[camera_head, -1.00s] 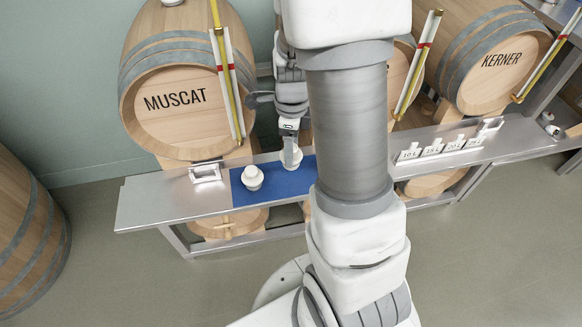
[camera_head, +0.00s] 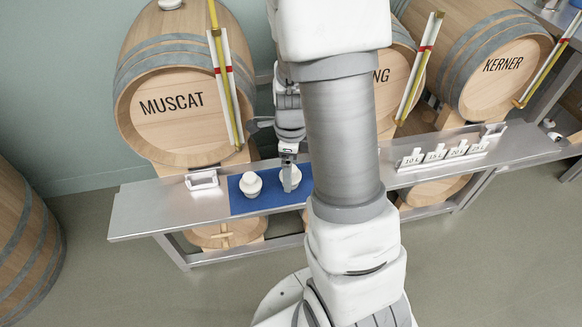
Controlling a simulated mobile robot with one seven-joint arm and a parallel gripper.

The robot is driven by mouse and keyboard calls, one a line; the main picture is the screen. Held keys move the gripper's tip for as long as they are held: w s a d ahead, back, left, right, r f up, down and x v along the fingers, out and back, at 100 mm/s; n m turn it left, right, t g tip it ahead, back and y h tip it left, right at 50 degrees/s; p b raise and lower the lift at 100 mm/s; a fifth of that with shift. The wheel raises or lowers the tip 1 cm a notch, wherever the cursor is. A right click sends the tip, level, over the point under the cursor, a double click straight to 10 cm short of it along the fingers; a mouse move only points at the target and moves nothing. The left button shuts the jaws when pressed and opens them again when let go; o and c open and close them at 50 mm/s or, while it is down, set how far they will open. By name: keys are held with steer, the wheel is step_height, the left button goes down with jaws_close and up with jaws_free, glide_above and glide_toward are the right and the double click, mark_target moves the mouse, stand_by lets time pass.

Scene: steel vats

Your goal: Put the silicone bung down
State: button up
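My gripper (camera_head: 289,181) points down over the right part of the blue mat (camera_head: 271,190) on the steel shelf. It is around a white silicone bung (camera_head: 295,174), which shows on both sides of the near finger, and it appears shut on it. The bung is upright and low over the mat; I cannot tell whether its base touches. A second white bung (camera_head: 250,184) stands upright on the left part of the mat, a little apart from the gripper.
The steel shelf (camera_head: 145,208) is bare at its left end. A small metal holder (camera_head: 202,180) stands left of the mat. Several labelled white pieces (camera_head: 435,154) line the shelf to the right. The MUSCAT barrel (camera_head: 165,120) and KERNER barrel (camera_head: 495,75) stand behind. My arm hides the middle.

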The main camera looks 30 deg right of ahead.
steer(key=shift+r, duration=0.1)
steer(key=s+a+r+n+t+p, duration=0.1)
steer(key=a+r+n+p, duration=0.15)
steer(key=r, duration=0.65)
steer(key=a+r+n+p, duration=0.1)
steer(key=r+n+p, duration=0.2)
steer(key=r, duration=0.6)
steer(key=s+a+r+n+t, duration=0.4)
steer(key=s+a+r+n, duration=0.3)
steer(key=n, duration=1.3)
steer(key=s+r, duration=0.4)
steer(key=shift+s+r+t, duration=0.2)
steer(key=shift+t, duration=0.1)
steer(key=shift+r, duration=0.1)
step_height(320, 180, up, 18)
steer(key=p, duration=1.8)
steer(key=shift+r, duration=0.2)
